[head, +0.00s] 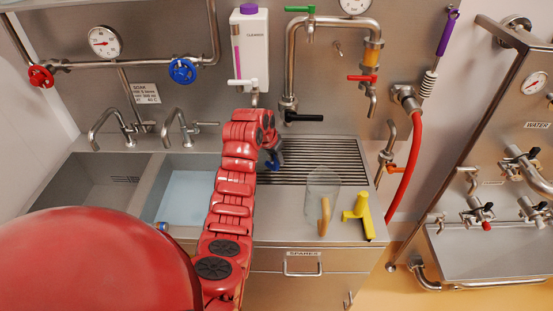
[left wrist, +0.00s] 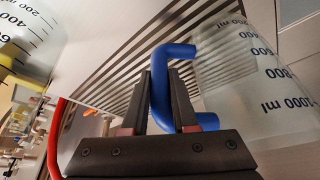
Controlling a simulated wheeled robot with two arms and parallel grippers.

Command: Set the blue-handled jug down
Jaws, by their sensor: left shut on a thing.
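The blue handle (left wrist: 160,75) of a clear jug (left wrist: 255,85) shows between the two fingers of my left gripper (left wrist: 165,100) in the left wrist view. The jug's wall carries black ml marks. In the head view my left gripper (head: 270,148) is over the left part of the ribbed drainboard (head: 320,150), with a bit of the blue handle (head: 274,163) below it. My red arm hides most of that jug, so I cannot tell whether its base touches the board. My right gripper is not in view.
A clear jug with a tan handle (head: 323,185) stands right of my arm, next to a yellow tool (head: 358,212). Two sink basins (head: 185,195) lie left. Taps, a white cleaner bottle (head: 250,50) and a red hose (head: 411,150) line the back.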

